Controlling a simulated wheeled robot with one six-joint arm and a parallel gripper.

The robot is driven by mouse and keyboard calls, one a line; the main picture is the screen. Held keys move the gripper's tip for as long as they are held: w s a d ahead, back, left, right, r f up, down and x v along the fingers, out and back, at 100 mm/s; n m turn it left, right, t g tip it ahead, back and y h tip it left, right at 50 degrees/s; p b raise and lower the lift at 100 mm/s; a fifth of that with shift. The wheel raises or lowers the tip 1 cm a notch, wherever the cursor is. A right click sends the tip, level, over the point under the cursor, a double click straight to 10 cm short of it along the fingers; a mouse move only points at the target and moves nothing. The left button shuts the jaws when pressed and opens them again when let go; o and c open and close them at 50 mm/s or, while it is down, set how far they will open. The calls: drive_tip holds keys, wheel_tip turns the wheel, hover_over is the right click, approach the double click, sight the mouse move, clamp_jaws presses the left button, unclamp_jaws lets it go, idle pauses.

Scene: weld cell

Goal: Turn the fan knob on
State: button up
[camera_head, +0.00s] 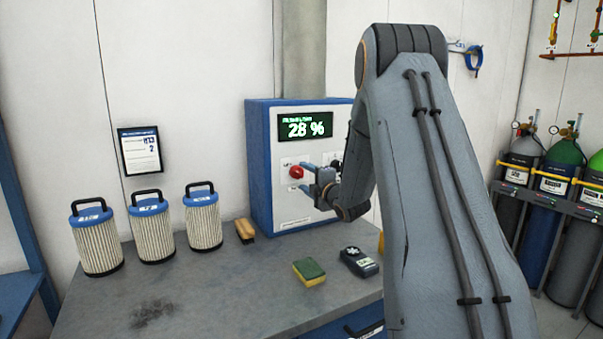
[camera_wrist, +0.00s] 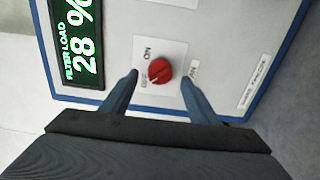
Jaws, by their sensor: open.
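The fan knob is a red round knob (camera_head: 296,172) on the white front of a blue-edged control box (camera_head: 262,165). In the wrist view the red knob (camera_wrist: 160,71) sits on a pale label plate with "ON" lettering beside it and a "FAN" label to its right. My gripper (camera_head: 306,178) is in front of the panel, close to the knob. In the wrist view its two open fingers (camera_wrist: 158,80) point at the panel, one on each side of the knob, with gaps between them and it. Whether the fingertips touch the panel cannot be told.
A green display (camera_head: 305,126) reads 28 %. Several pleated filters (camera_head: 152,232) stand on the grey bench (camera_head: 200,290) at left. A brush (camera_head: 245,231), a sponge (camera_head: 309,271) and a dark handheld meter (camera_head: 359,262) lie on the bench. Gas cylinders (camera_head: 553,190) stand at right.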

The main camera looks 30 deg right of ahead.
sight(300, 174)
drive_tip(key=shift+w+p, duration=0.55)
drive_tip(key=shift+w, duration=1.25)
drive_tip(key=c, duration=1)
drive_tip(key=shift+c, duration=0.2)
